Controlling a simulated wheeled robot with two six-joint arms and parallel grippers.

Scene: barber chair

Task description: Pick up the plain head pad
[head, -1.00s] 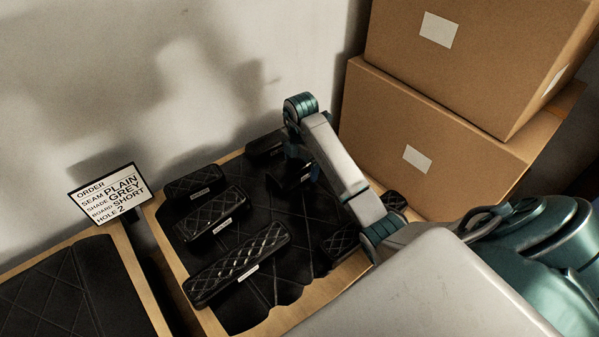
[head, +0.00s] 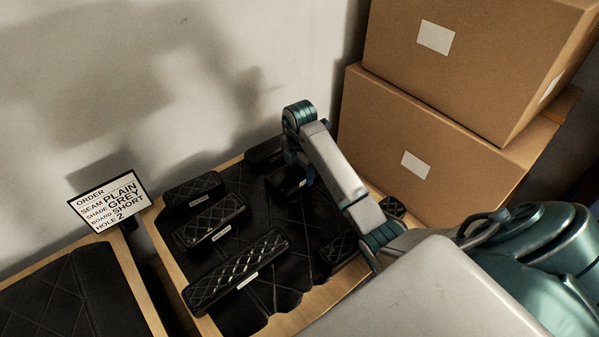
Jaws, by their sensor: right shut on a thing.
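My right gripper (head: 296,168) reaches down over the far part of the black padded tray and is shut on a small dark head pad (head: 285,182). Its fingertips are mostly hidden by the wrist. The held pad looks smooth, without a clear diamond seam, but it is dark and partly covered. I cannot tell whether it touches the tray's liner. My left gripper is out of view. The order card (head: 108,201) at the left reads PLAIN, GREY, SHORT, HOLE 2.
Diamond-stitched pads (head: 238,271), (head: 211,223) and a smaller pad (head: 194,191) lie along the tray's left side. Another dark pad (head: 264,153) lies at the back. Cardboard boxes (head: 430,150) stand close on the right, and a wall rises behind.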

